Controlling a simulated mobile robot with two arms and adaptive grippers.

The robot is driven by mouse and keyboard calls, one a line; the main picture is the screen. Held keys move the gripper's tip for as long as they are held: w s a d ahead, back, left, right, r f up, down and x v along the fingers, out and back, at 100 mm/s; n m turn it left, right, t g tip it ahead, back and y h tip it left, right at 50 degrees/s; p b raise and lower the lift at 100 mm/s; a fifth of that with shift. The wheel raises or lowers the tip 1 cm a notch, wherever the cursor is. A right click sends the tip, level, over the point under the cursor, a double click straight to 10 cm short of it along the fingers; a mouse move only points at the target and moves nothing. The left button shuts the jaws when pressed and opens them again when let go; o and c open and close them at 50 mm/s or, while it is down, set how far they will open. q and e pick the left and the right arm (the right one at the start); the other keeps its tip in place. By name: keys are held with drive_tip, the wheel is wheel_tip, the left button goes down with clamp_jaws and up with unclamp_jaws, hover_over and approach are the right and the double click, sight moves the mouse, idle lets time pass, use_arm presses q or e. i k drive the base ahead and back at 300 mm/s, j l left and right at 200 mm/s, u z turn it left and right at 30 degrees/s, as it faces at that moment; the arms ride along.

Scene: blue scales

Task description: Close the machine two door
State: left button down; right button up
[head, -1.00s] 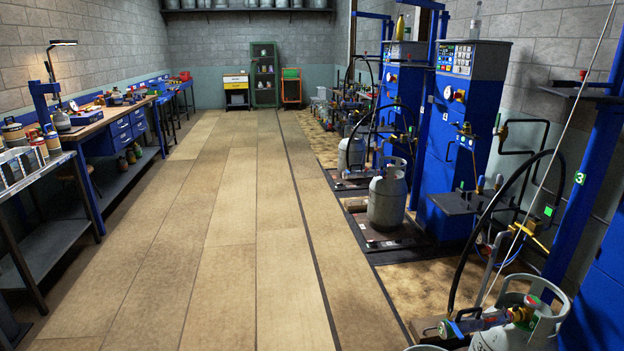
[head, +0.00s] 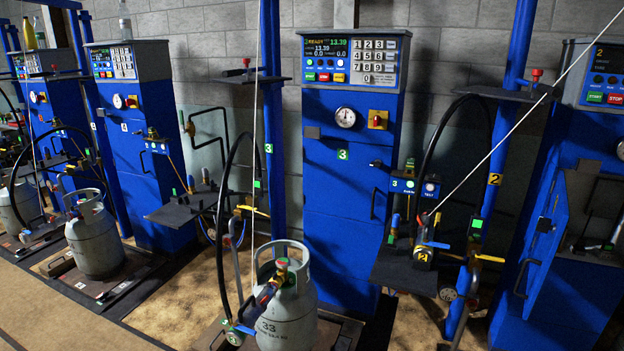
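Machine two (head: 565,150) is a blue cabinet at the right edge of the head view, partly cut off by the frame. A 2 shows on its panel above green START and red STOP buttons. Its blue door (head: 546,240) stands open, swung outward toward the left, with a dark handle low on its left side. The upper inside of the cabinet shows as a dark opening to the right of the door. Neither of my grippers is in view.
Blue machine three (head: 345,190) stands in the centre with its front panel closed. A grey gas cylinder (head: 287,318) stands before it. A post labelled 2 (head: 494,179), a dark shelf (head: 405,268) and hoses stand left of machine two. Bare floor (head: 60,325) lies at lower left.

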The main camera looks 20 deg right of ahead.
sight(545, 247)
drive_tip(key=i+j+z, duration=0.15)
drive_tip(key=z, duration=0.3)
drive_tip(key=j+z, duration=0.2)
drive_tip(key=z, duration=0.25)
drive_tip(key=i+j+z, duration=0.1)
drive_tip(key=j+z, duration=0.2)
drive_tip(key=z, duration=0.15)
drive_tip(key=j+z, duration=0.25)
drive_tip(key=z, duration=0.15)
drive_tip(key=j+z, duration=0.25)
drive_tip(key=z, duration=0.2)
